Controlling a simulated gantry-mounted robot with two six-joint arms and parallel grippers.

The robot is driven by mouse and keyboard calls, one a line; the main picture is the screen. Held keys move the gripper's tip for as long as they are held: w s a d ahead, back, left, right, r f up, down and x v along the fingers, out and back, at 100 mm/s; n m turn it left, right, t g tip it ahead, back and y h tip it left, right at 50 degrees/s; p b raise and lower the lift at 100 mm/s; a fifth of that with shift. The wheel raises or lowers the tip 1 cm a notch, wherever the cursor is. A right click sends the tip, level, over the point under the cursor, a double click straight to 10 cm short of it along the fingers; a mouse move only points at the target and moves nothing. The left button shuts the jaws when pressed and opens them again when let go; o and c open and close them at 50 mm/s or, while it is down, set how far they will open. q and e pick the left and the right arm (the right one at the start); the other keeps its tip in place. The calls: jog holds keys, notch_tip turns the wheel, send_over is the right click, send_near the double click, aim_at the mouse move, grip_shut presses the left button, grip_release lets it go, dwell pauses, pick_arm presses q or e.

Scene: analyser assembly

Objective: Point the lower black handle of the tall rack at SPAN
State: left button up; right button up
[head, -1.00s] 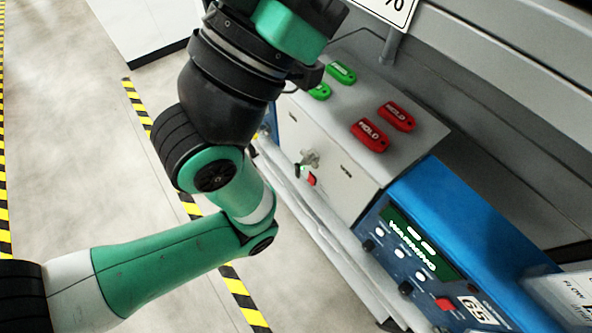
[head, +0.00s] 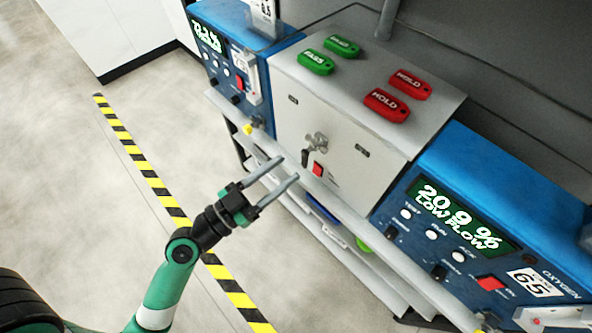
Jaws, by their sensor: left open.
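My left gripper (head: 289,168) is open and empty, its two grey fingers pointing up and right toward the front of a grey box. The box (head: 345,160) carries a silver valve (head: 317,141) with a small black handle (head: 305,157) hanging below it, beside a red switch (head: 318,169). The fingertips appear just left of and below this handle; contact cannot be told. I cannot tell whether this is the handle of the tall rack. No SPAN label is readable. My right gripper is not in view.
A blue analyser (head: 490,190) reading "20.9 % LOW FLOW" stands at the right; another blue analyser (head: 225,70) is at the left. Green PASS tags (head: 316,62) and red HOLD tags (head: 387,105) lie on the box. Striped floor tape (head: 150,178) borders open floor.

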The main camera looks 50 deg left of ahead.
pick_arm(q)
jog(key=n+g+y+b, duration=0.1)
jog(key=n+g+y, duration=0.1)
send_near(303, 161)
jog(key=s, duration=0.3)
jog(key=w+p, duration=0.1)
jog(key=w, duration=0.3)
jog(key=w+p, duration=0.1)
jog(key=w, duration=0.3)
jog(key=w+p, duration=0.1)
jog(key=w, duration=0.3)
jog(key=shift+a+r+p, duration=0.1)
jog(key=shift+a+p, duration=0.2)
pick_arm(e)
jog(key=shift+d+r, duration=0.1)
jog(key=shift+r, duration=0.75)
pick_arm(q)
jog(key=shift+c, duration=0.2)
grip_shut()
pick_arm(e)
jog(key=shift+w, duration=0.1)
